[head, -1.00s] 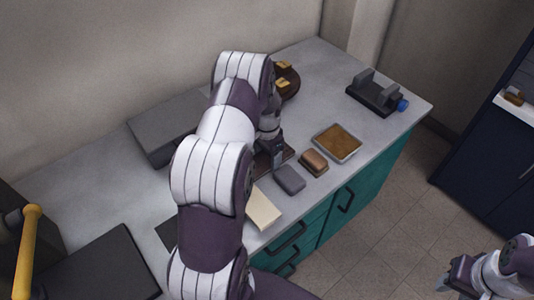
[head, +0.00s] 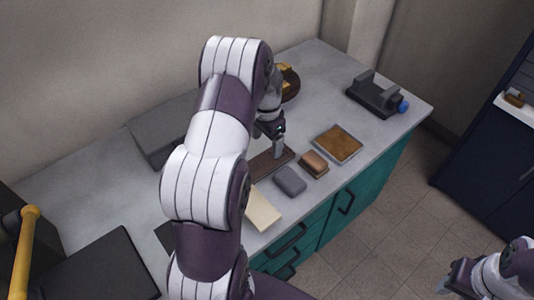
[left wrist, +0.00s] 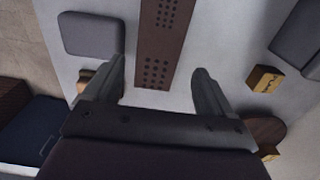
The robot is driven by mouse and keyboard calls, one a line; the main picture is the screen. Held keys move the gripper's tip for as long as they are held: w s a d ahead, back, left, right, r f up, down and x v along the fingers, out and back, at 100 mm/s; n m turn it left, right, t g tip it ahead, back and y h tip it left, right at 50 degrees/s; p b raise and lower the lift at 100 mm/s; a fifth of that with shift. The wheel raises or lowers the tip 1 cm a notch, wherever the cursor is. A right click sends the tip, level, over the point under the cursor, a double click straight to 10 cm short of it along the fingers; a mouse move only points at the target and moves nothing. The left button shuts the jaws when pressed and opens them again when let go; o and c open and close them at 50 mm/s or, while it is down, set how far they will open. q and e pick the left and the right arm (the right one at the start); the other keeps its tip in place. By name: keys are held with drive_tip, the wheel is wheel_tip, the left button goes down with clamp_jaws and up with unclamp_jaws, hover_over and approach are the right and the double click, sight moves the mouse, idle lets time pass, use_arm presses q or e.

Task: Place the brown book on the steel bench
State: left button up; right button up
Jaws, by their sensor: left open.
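A flat brown rectangular item (head: 338,143) lies near the bench's front edge in the head view; it looks like the brown book, though I cannot be sure. The steel bench (head: 330,85) is the long grey worktop above teal drawers. My left gripper (head: 278,148) is open and empty, above a dark brown strip with holes (head: 272,161). In the left wrist view the strip (left wrist: 163,45) runs beyond and between the open fingers (left wrist: 159,68). My right gripper (head: 458,275) hangs at the lower right, away from the bench; its jaws are too small to judge.
A grey rounded block (head: 289,180), a small brown block (head: 314,163) and a cream slab (head: 262,209) lie along the front. A black holder (head: 375,97) stands at the far right. A round brown stand (head: 290,82) is behind my left gripper. Bare worktop lies at the back right.

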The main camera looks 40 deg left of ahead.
use_arm(q)
wheel_tip(320, 180, up, 4)
drive_tip(key=s+d+r+n+t, duration=0.1)
drive_tip(key=s+d+r+n, duration=0.1)
drive_tip(key=s+d, duration=1.3)
drive_tip(key=shift+s+d+r+n, duration=0.3)
drive_tip(key=shift+d+n, duration=0.2)
drive_tip(key=shift+d, duration=0.55)
drive_tip(key=shift+s+d, duration=0.1)
